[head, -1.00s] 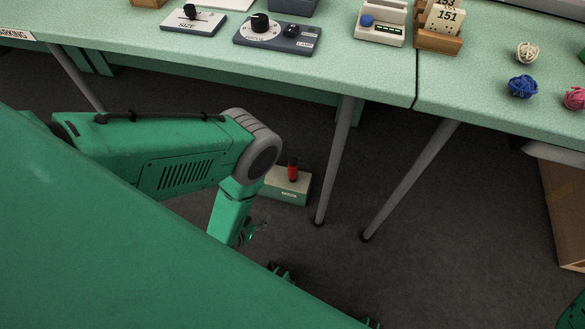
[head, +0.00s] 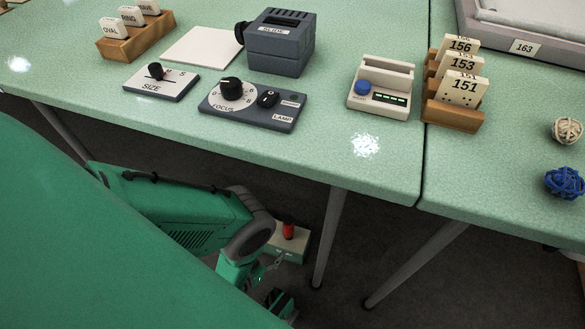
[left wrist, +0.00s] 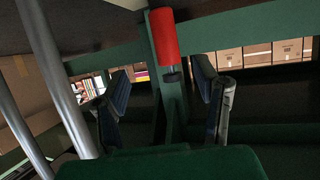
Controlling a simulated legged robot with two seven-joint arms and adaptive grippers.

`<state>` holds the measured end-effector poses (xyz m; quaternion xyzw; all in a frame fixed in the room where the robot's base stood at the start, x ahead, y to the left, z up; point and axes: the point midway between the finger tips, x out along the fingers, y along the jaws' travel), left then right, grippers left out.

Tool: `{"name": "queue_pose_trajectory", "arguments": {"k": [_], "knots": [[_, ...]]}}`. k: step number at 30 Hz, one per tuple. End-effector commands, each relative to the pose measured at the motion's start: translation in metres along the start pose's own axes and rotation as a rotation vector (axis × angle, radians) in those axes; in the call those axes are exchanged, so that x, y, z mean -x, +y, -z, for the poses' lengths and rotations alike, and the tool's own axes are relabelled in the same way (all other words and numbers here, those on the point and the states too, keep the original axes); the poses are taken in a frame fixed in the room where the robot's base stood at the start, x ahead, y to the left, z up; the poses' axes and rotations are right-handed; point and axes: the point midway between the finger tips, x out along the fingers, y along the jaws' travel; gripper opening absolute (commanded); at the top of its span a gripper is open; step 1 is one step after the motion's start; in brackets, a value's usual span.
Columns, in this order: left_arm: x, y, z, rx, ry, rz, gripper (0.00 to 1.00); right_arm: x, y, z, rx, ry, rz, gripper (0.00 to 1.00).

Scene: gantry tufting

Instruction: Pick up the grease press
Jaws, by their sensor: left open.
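My left gripper (head: 280,303) is low beside the box in the head view, partly hidden by my own arm. In the left wrist view its two dark fingers (left wrist: 163,75) are apart with nothing held between them. My right gripper is out of view.
The green table (head: 350,165) overhangs the box, and its grey legs (head: 330,235) stand just right of it. On the table are a size dial (head: 160,82), a focus panel (head: 250,103), a slide unit (head: 280,42) and number cards (head: 462,88). Dark floor lies right of the box.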

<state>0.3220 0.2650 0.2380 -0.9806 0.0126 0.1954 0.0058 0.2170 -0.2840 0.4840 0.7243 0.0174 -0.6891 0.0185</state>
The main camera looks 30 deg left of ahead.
Motion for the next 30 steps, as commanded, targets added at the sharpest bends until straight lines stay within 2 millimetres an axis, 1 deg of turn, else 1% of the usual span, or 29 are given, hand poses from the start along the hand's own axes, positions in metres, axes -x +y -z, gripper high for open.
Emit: {"name": "queue_pose_trajectory", "arguments": {"k": [1, 6, 9, 17, 21, 25, 27, 30], "knots": [[-0.011, -0.001, -0.003, 0.001, 0.002, 0.0, 0.56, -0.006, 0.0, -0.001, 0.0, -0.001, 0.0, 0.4], [-0.047, -0.002, -0.004, 0.004, 0.003, -0.001, 0.56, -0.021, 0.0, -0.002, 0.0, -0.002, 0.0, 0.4], [-0.062, -0.002, -0.004, 0.003, 0.001, -0.001, 0.56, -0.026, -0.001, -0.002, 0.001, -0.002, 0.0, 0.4], [-0.082, -0.002, -0.002, 0.0, -0.001, 0.0, 0.56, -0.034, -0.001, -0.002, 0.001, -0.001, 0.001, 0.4], [-0.104, -0.004, -0.004, 0.0, 0.001, -0.001, 0.56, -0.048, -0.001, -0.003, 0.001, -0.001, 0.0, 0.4], [-0.121, -0.004, -0.004, 0.002, 0.001, 0.0, 0.56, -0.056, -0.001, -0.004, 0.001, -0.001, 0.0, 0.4], [-0.125, -0.004, -0.003, 0.002, -0.001, 0.0, 0.56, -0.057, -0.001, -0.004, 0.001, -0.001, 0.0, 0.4], [-0.127, -0.005, -0.002, 0.002, -0.001, 0.0, 0.56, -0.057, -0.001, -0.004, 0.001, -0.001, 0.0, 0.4]]}}
